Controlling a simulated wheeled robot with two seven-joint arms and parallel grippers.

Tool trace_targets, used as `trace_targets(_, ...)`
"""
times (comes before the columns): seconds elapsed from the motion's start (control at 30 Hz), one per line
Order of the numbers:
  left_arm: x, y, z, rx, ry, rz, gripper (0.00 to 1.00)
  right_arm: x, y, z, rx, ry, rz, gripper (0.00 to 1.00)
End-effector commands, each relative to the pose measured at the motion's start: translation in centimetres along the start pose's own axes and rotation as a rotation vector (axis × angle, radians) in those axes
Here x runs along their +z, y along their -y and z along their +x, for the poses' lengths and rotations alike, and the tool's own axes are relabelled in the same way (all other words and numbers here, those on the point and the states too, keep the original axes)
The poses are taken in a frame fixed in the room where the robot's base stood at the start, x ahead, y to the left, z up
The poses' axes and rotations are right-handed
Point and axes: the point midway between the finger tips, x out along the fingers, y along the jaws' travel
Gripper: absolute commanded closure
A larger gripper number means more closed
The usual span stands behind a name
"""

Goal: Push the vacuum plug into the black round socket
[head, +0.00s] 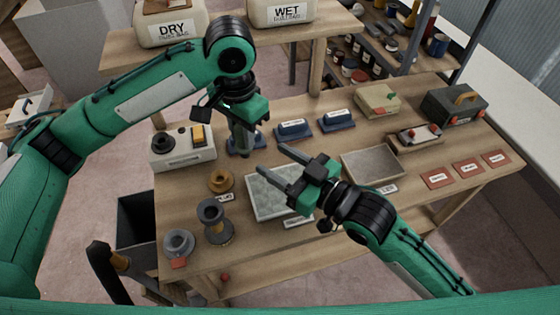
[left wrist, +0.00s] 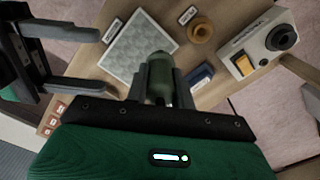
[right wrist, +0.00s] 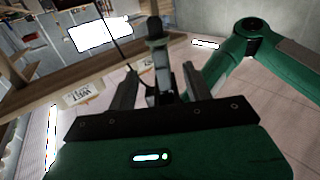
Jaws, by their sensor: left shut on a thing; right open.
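My left gripper (head: 243,132) points down over the bench and is shut on the vacuum plug, a grey-green cylinder. The plug (left wrist: 160,72) shows between its fingers in the left wrist view. The fingers partly hide it. The black round socket (head: 164,142) is on top of a white box (head: 183,155), left of the left gripper and apart from it. In the left wrist view the socket (left wrist: 281,38) is at the upper right. My right gripper (head: 279,162) is open and empty above the grey mat, just right of the left gripper.
Blue items (head: 293,129) stand behind the grippers. A brass ring (head: 221,180) and a grey spool-like fitting (head: 212,218) stand in front of the box. A grey mat (head: 262,205) and a tray (head: 372,167) lie mid-bench.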

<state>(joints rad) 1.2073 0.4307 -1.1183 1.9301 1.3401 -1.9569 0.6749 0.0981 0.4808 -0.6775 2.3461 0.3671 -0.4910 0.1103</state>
Motion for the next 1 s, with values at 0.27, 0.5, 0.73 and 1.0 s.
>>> trace_targets(0.27, 0.0, 0.0, 0.0, 0.000, 0.000, 0.000, 1.00, -0.3, 0.4, 2.7, -0.007, -0.006, 0.005, 0.49)
trace_targets(0.5, 0.0, 0.0, 0.0, 0.000, 0.000, 0.000, 1.00, -0.2, 0.3, 7.3, -0.005, -0.005, 0.003, 0.49)
trace_targets(0.73, 0.0, 0.0, 0.0, 0.000, 0.000, 0.000, 1.00, -0.2, 0.3, 10.7, -0.005, -0.004, 0.003, 0.49)
trace_targets(1.0, 0.0, 0.0, 0.0, 0.000, 0.000, 0.000, 1.00, -0.2, 0.3, 11.9, -0.005, -0.003, 0.002, 0.49)
